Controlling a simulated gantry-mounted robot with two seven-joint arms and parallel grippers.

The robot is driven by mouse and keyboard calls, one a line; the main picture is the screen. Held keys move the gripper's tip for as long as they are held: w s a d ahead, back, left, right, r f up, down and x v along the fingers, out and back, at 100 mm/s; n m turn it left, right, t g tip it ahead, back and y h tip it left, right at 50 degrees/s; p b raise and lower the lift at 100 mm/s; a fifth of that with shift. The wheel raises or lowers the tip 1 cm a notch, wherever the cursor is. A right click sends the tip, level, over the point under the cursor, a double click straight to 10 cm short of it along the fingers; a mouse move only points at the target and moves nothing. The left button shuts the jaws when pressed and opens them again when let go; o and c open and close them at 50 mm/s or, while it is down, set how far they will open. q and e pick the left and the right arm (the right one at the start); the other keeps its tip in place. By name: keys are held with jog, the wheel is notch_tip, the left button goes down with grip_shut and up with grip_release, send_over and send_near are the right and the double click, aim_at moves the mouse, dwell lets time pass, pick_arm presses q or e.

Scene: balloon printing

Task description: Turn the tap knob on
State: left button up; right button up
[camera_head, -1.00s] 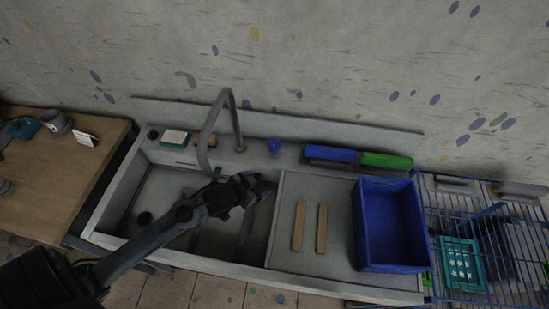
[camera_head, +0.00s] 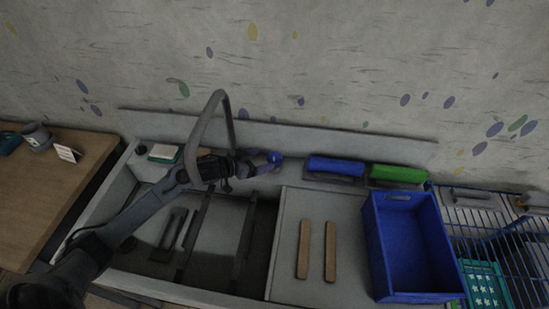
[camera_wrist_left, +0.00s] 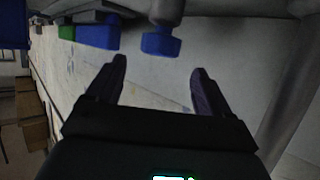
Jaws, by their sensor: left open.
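The blue tap knob (camera_head: 275,157) sits on the back ledge of the sink, to the right of the tall grey curved tap (camera_head: 226,112). In the left wrist view the blue knob (camera_wrist_left: 160,42) shows just beyond the fingertips, roughly centred between them. My left gripper (camera_head: 258,162) is open and empty, with its fingers pointing right at the knob from close by. In the left wrist view the open fingers (camera_wrist_left: 159,70) show apart. Whether they touch the knob I cannot tell. My right gripper is not in view.
A blue-and-grey tool (camera_head: 335,167) and a green-and-grey one (camera_head: 398,175) lie on the ledge right of the knob. A blue crate (camera_head: 380,250) and two wooden strips (camera_head: 304,250) are on the drainboard. The tap's pipe rises close to my left gripper.

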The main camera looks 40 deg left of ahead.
aim_at(273, 157)
pick_arm(q)
jog(key=shift+b+x, duration=0.55)
jog(key=shift+x, duration=2.95)
